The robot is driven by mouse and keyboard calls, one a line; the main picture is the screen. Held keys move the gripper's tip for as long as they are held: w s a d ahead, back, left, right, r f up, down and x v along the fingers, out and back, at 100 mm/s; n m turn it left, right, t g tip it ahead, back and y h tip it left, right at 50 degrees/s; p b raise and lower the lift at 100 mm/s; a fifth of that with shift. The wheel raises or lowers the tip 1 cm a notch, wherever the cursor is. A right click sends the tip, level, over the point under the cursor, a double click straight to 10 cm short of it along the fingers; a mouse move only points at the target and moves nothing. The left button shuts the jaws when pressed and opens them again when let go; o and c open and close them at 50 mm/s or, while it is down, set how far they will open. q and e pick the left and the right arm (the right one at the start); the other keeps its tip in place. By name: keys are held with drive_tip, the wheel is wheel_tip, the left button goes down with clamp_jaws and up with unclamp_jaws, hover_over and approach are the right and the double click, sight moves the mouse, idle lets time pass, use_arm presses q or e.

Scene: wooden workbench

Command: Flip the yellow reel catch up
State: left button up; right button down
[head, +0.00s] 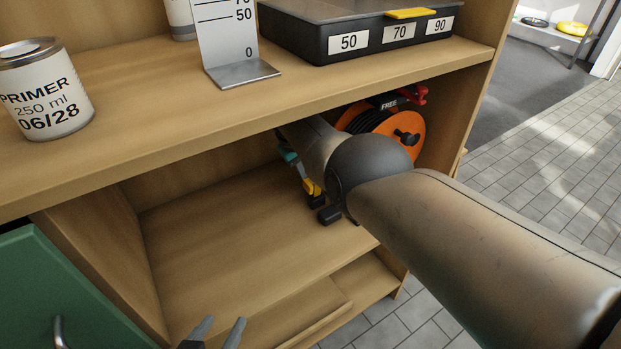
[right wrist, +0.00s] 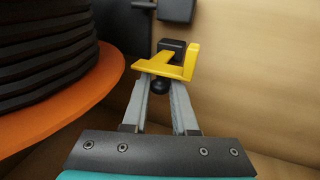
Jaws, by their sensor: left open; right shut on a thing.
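The orange cable reel (head: 376,120) with its dark drum sits on the shelf under the bench top, partly hidden by my right arm. Its orange flange also fills the left of the right wrist view (right wrist: 108,75). The yellow catch (right wrist: 186,66) lies across the fingertips of my right gripper (right wrist: 163,84), with a black ball between the fingers. My right gripper is shut on the catch. The catch also shows small in the head view (head: 311,187), beside my arm. My left gripper (head: 218,324) is open and empty at the bottom of the head view, apart from the reel.
On the bench top stand a primer can (head: 45,92), a scale plate (head: 228,40) and a black case (head: 350,30) with a yellow latch. The shelf floor (head: 215,225) left of the reel is clear. A green panel (head: 60,290) stands at lower left.

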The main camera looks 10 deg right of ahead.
idle(0.4)
drive_tip(key=c, duration=0.7)
unclamp_jaws()
